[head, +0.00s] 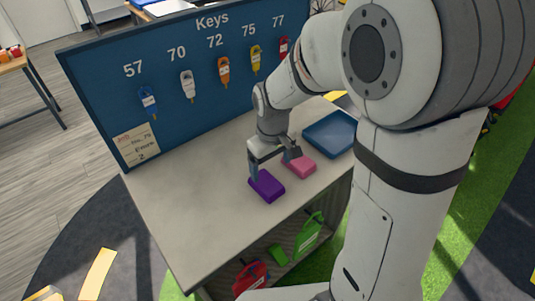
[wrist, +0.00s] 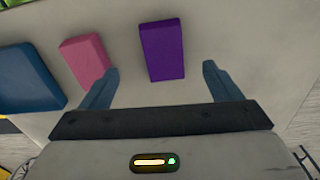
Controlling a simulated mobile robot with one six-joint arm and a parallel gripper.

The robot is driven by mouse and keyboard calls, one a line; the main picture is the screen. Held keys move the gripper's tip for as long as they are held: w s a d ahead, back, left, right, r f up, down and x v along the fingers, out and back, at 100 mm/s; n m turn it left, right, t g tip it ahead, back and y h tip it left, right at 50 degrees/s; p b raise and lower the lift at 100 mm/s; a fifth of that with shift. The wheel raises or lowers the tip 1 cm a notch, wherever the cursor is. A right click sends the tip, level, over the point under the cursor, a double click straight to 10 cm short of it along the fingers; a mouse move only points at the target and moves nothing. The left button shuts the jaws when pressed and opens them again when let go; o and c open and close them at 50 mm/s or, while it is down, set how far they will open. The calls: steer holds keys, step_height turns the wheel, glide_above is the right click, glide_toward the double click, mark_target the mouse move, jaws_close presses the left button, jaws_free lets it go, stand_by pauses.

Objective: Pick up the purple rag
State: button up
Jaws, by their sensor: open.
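The purple rag (head: 266,186) is a folded block lying on the grey bench top (head: 180,200). In the wrist view the purple rag (wrist: 162,51) lies between the lines of the two fingers, a little beyond their tips. My gripper (head: 272,164) is open and empty above the bench, close to the rag. It also shows in the wrist view (wrist: 161,72), with the left finger near the pink rag. Whether a finger touches the purple rag in the head view cannot be told.
A pink rag (head: 299,166) lies right beside the purple one. A blue tray (head: 330,134) is further right. A blue key board (head: 185,80) with several hanging keys stands behind the bench. A red item (head: 251,276) and a green item (head: 308,234) sit on the shelf below. The bench's left part is clear.

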mark_target(266, 181)
steer(key=shift+w+a+f+n, duration=0.4)
steer(key=shift+w+a+f, duration=0.1)
steer(key=shift+a, duration=0.1)
steer(key=shift+w+a+f+p, duration=0.1)
steer(key=shift+f+p, duration=0.2)
steer(key=shift+f, duration=0.05)
step_height(266, 181, down, 7)
steer(key=shift+w+f+p, duration=0.15)
steer(key=shift+f+p, duration=0.05)
steer(key=shift+p, duration=0.55)
steer(key=c, duration=1.1)
